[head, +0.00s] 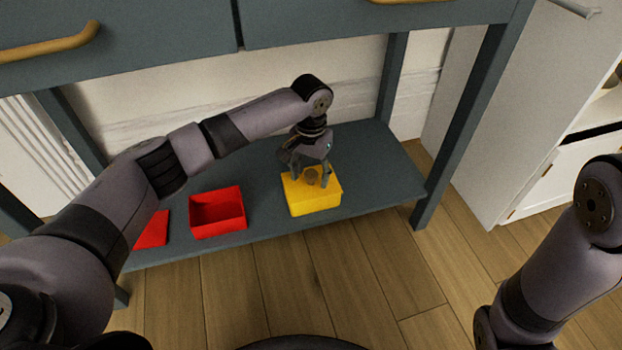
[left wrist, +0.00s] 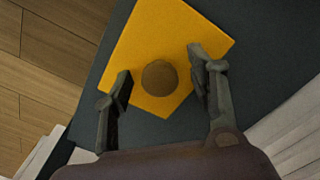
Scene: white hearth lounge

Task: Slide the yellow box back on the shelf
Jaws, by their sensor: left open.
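The yellow box (head: 313,200) sits on the grey-blue lower shelf (head: 376,160), near its front edge and right of the middle. It has a round brown knob (head: 312,177) on top. My left gripper (head: 310,181) is over the box from above, with its fingers apart on either side of the knob. In the left wrist view the yellow box (left wrist: 180,30) lies below the open left gripper (left wrist: 158,80), and the knob (left wrist: 160,77) shows between the fingers, apart from both. My right arm shows at the right edge of the head view, but its gripper is not visible.
An open red box (head: 217,212) stands left of the yellow box on the shelf. A flat red piece (head: 152,230) lies farther left, partly behind my left arm. Drawers with brass handles (head: 50,45) hang above. A table leg (head: 470,115) stands right; shelf behind the yellow box is clear.

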